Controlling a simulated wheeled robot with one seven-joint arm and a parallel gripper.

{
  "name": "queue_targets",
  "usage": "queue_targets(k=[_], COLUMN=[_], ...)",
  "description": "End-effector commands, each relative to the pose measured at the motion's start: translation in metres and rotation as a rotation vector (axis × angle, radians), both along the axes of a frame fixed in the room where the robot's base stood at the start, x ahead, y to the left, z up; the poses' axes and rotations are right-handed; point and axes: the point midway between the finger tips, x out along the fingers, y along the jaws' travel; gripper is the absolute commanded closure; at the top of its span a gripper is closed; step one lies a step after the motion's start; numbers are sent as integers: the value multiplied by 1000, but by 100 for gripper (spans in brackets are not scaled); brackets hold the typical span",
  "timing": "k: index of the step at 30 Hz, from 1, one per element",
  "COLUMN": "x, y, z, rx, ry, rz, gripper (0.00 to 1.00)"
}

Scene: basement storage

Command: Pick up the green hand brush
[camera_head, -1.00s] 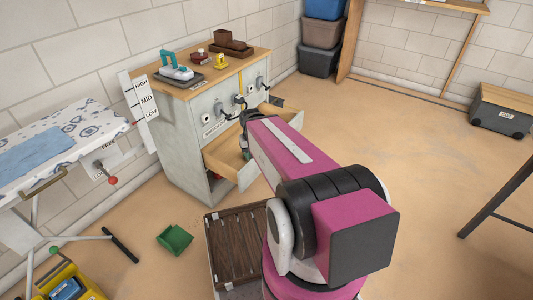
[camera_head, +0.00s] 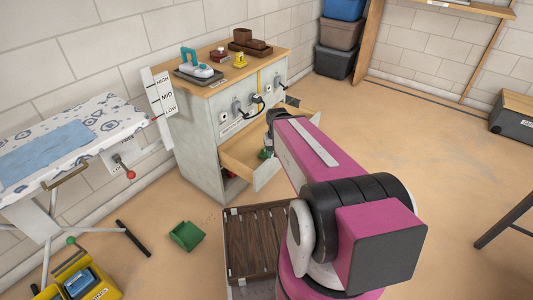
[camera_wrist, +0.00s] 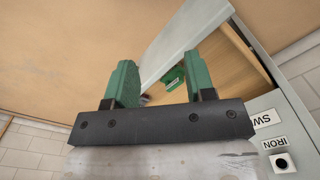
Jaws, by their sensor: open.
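A green object (camera_wrist: 173,78), which looks like the hand brush, lies inside the open wooden drawer (camera_wrist: 247,72) in the wrist view, partly cut off by the pale drawer front. A small green patch (camera_head: 265,154) shows in the drawer (camera_head: 237,163) in the head view; I cannot tell whether it is the brush or a finger. My gripper (camera_wrist: 158,60) is open and empty in the wrist view, its two green fingers apart on either side of the green object, which lies beyond the tips. In the head view my arm hides most of the gripper.
The drawer juts from a grey cabinet (camera_head: 195,148) with an iron (camera_head: 197,68) on top. An ironing board (camera_head: 90,150) stands left. Floor to the right is mostly clear.

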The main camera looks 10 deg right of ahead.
Motion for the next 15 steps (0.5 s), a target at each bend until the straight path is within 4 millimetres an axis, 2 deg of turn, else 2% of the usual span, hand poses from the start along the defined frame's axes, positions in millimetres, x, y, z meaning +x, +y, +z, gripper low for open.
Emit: queue_targets(k=[2, 5, 9, 12, 15], x=[14, 50, 119, 162, 195], y=[0, 0, 0, 0, 0], z=[-4, -13, -28, -37, -43], rx=[0, 1, 1, 2, 3], ry=[0, 1, 3, 3, 4], rz=[-33, -143, -382, -549, -686], gripper=[51, 51, 51, 51, 51])
